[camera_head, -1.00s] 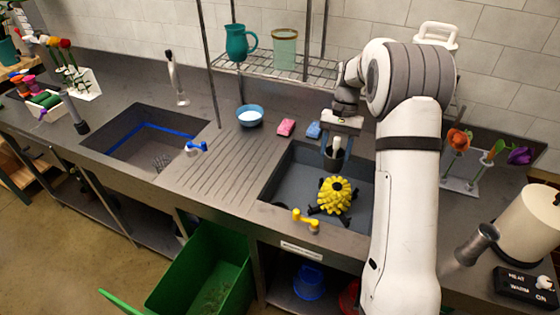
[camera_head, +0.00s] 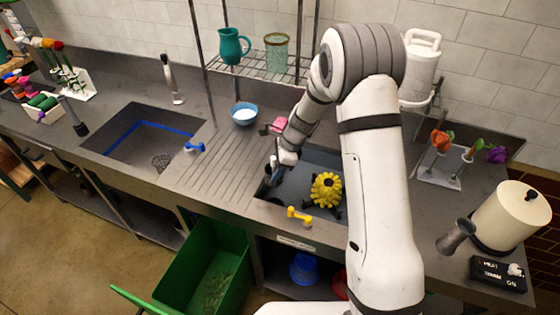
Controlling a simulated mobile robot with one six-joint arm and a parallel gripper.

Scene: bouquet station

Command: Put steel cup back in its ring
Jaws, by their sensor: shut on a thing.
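My gripper (camera_head: 275,168) is at the left edge of the right-hand basin, tilted down toward the left. It is shut on a small dark grey cup-like thing (camera_head: 271,177), which looks like the steel cup; the arm and fingers hide part of it. The cup is held near the basin's left rim, and I cannot tell whether it touches the rim. I cannot make out a ring for it with certainty.
A yellow ribbed thing (camera_head: 326,189) with dark legs sits in the right basin (camera_head: 290,192). A yellow tap handle (camera_head: 299,215) is on the front rim. A blue bowl (camera_head: 244,114) and pink sponge (camera_head: 277,125) lie behind. The ridged drainboard (camera_head: 222,165) is clear.

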